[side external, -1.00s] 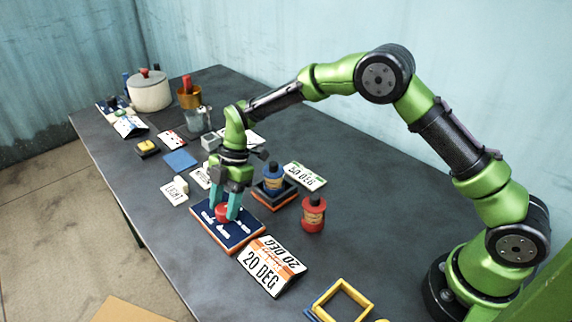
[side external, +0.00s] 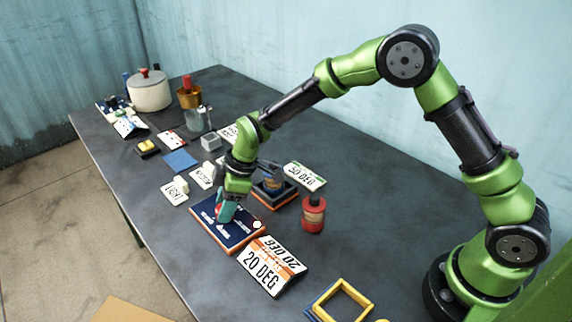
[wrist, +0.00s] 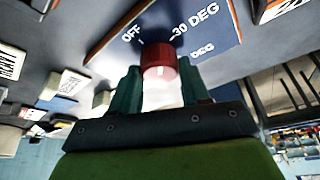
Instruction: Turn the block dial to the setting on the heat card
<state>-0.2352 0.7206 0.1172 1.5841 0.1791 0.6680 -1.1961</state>
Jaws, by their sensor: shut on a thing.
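The block dial is a red knob (wrist: 158,62) on a dark blue panel (side external: 232,243) with an orange edge. In the wrist view the panel carries white labels, "OFF" left of the knob and "30 DEG" right of it. A white mark shows on the knob's near side. My gripper (wrist: 160,84) is shut on the knob, a teal finger on each side; in the side view my gripper (side external: 226,212) is tilted and hides most of the knob. A white and orange tent card (side external: 266,266) in front of the panel reads "20 DEG".
A red bottle (side external: 313,214) stands right of the panel. A green-edged DEG card (side external: 305,177) lies beyond. A yellow frame (side external: 343,301) lies at the front.

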